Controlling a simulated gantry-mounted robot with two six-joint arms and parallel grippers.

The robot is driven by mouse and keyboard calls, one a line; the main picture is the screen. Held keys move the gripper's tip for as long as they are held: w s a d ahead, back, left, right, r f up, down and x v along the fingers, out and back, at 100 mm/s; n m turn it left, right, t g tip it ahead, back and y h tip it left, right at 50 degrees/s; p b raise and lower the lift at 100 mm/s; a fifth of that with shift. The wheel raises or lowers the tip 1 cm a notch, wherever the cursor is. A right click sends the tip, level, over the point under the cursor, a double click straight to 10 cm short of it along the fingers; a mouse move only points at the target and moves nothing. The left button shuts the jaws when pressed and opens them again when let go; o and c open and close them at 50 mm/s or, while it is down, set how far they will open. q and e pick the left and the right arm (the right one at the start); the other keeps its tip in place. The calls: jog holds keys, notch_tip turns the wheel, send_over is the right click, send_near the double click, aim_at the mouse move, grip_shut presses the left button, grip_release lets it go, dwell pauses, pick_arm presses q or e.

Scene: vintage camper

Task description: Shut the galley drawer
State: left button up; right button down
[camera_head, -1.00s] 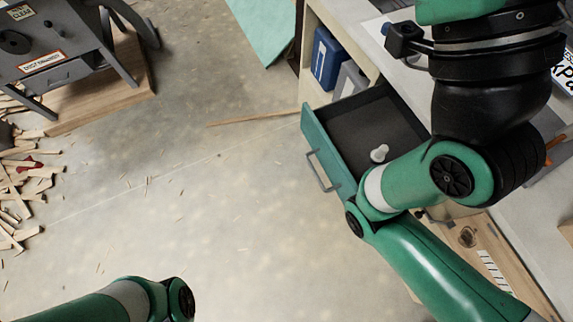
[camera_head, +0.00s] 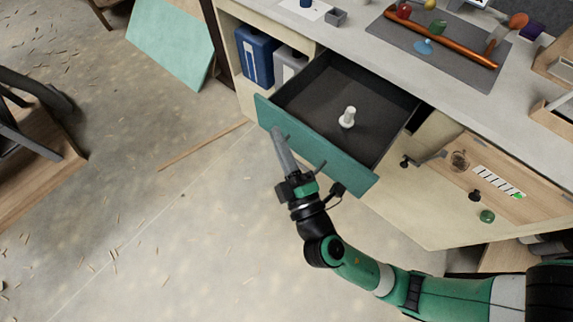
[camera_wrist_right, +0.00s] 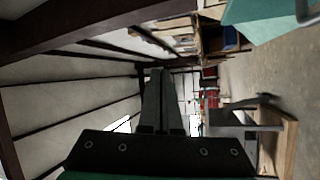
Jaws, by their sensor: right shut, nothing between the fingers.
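The galley drawer stands open in the head view, with a teal front (camera_head: 345,161) and a dark inside (camera_head: 310,92). A white bulb-shaped item (camera_head: 347,117) stands inside it. My right gripper (camera_head: 278,134) is shut and empty, its fingers pointing toward the drawer front near its left half. The fingers overlap part of the front and its handle (camera_head: 319,168), so I cannot tell whether they touch. My left gripper is out of view.
Blue (camera_head: 255,56) and grey (camera_head: 290,62) containers sit in the open shelf left of the drawer. A counter (camera_head: 362,42) with a grey mat (camera_head: 415,45) lies above. A wooden panel (camera_head: 475,165) is at right. The floor before the drawer is mostly clear.

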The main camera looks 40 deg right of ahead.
jog(key=s+a+f+n+y+b, duration=0.15)
jog(key=s+f+n, duration=0.3)
jog(key=f, duration=0.55)
jog(key=s+a+f+n+y+b, duration=0.1)
jog(key=s+f+n+y+b, duration=0.25)
jog(key=f, duration=0.55)
pick_arm(q)
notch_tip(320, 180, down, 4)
jog(key=p, duration=0.3)
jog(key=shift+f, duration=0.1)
pick_arm(e)
jog(key=w+d+r, duration=0.1)
jog(key=w+d, duration=0.4)
jog(key=w, duration=0.3)
jog(key=shift+w+d+r+g, duration=0.15)
jog(key=shift+w+d+g, duration=0.1)
jog(key=shift+g, duration=0.15)
